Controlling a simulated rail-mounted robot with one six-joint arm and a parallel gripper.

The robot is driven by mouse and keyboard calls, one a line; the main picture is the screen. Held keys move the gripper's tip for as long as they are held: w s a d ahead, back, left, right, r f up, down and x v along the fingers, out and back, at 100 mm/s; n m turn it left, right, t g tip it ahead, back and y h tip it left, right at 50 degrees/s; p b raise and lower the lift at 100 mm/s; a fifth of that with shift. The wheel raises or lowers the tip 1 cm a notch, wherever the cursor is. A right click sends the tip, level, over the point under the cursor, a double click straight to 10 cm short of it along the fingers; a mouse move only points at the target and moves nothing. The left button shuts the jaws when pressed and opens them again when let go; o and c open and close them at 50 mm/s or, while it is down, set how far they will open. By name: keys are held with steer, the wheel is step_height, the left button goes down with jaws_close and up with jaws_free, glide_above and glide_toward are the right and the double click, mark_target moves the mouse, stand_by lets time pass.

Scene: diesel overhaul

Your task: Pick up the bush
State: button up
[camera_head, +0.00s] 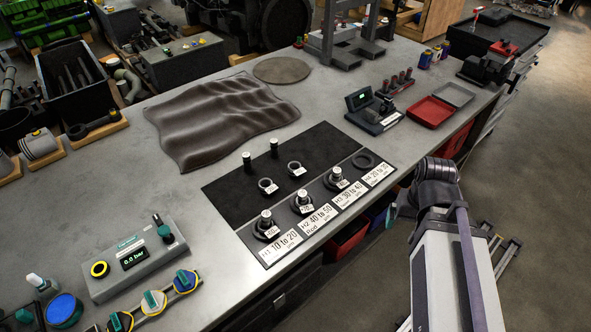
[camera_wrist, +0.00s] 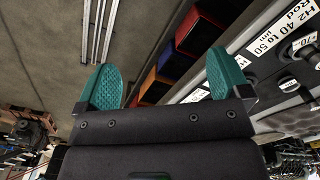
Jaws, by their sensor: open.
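Several small dark rings and pale-topped upright pins stand on the black mat (camera_head: 235,195) and its labelled grey strip in the head view. I cannot tell which ring is the bush. My gripper (camera_wrist: 165,83) is open and empty, its green fingertips wide apart in the wrist view. It is beside the bench's front edge, apart from the parts.
The wrist view shows the labelled strip (camera_wrist: 285,50) at right and coloured bins (camera_wrist: 180,50) below the bench. Bare bench lies left of the mat.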

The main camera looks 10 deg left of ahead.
steer(key=w+a+f+n+b, duration=0.1)
steer(key=w+a+f+b, duration=0.1)
steer(key=w+a, duration=0.15)
steer(key=m+y+b, duration=0.2)
steer(key=m+y, duration=0.3)
steer(key=m, duration=1.2)
glide_toward(300, 171)
steer(key=shift+g, duration=0.4)
steer(key=a+f+b, duration=0.1)
steer(key=b, duration=0.1)
steer(key=w+a+f+b, duration=0.1)
steer(key=f+b, duration=0.1)
steer(key=a+f+b, duration=0.1)
steer(key=b, duration=0.1)
steer(key=shift+w+a+f, duration=0.3)
steer(key=shift+w+a, duration=0.1)
steer(key=shift+a+h, duration=0.1)
steer(key=shift+h, duration=0.2)
